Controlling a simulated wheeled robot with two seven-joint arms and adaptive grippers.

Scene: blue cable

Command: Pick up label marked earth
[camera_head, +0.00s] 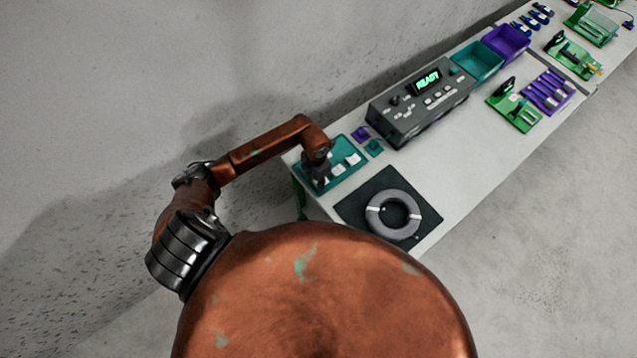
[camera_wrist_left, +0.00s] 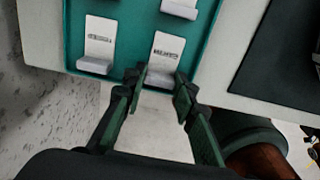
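A teal tray (camera_head: 338,183) lies at the near left end of the bench and holds several white labels. In the left wrist view, one label (camera_wrist_left: 167,48) stands in front of my left gripper (camera_wrist_left: 160,84). Its dark print is too small to read surely. The two fingers are apart, one on each side of that label's lower end. I see no clear grip on it. A second label (camera_wrist_left: 100,42) with dark print is to the left, and part of a third (camera_wrist_left: 181,8) shows at the top. In the head view my left gripper (camera_head: 317,175) is down at the tray. My right gripper is out of view.
A dark mat (camera_head: 355,208) with a grey cable coil (camera_head: 372,222) lies right of the tray. A grey box with a READY display (camera_head: 405,115) stands behind. Teal (camera_head: 478,62) and purple (camera_head: 505,42) bins and green fixtures (camera_head: 515,112) are farther along.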

